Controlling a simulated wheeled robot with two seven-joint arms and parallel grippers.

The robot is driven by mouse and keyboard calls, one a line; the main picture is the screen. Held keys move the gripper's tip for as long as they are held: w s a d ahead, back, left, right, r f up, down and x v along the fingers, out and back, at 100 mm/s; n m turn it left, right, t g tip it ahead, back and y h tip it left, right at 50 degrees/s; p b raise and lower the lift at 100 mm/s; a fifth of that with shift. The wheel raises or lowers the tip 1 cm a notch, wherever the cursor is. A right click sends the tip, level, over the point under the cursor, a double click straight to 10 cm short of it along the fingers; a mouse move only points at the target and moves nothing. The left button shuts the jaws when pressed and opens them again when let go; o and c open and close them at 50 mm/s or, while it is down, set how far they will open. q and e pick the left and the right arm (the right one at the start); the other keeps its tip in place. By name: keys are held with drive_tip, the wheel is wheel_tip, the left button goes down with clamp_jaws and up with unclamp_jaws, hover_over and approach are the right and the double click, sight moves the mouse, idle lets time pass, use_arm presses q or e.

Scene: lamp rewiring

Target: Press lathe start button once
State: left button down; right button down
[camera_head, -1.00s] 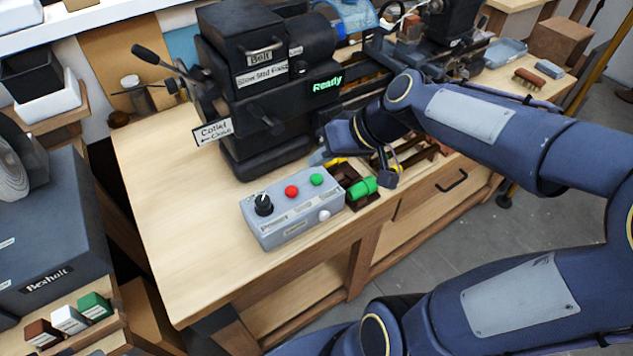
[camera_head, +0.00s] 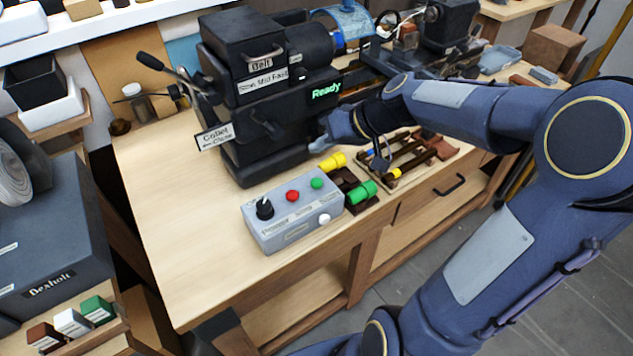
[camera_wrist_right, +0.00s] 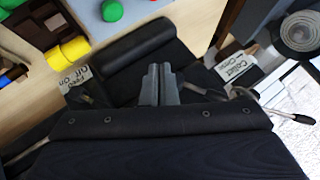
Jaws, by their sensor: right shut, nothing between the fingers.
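The grey control box (camera_head: 292,215) sits on the wooden bench near its front edge. Its top carries a black knob (camera_head: 264,207), a red button (camera_head: 292,196) and a green button (camera_head: 316,183); a white button (camera_head: 324,218) is on its front. The green button also shows at the top of the right wrist view (camera_wrist_right: 113,10). The black lathe (camera_head: 262,95) stands behind, its display reading "Ready" (camera_head: 326,90). My right gripper (camera_head: 318,147) is shut and empty beside the lathe's front, behind and above the box, apart from the buttons. It also shows in the wrist view (camera_wrist_right: 160,72). My left gripper is not in view.
A wooden rack (camera_head: 408,157) is further right. The bench (camera_head: 180,230) left of the box is clear. A "Collet" sign (camera_head: 214,136) juts from the lathe.

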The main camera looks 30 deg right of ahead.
sight(321, 183)
wheel_tip(321, 183, down, 7)
drive_tip(key=b, duration=0.5)
drive_tip(key=shift+f, duration=0.35)
drive_tip(key=shift+b, duration=0.3)
idle(1.2)
drive_tip(key=shift+f+b, duration=0.4)
drive_tip(key=shift+b, duration=0.15)
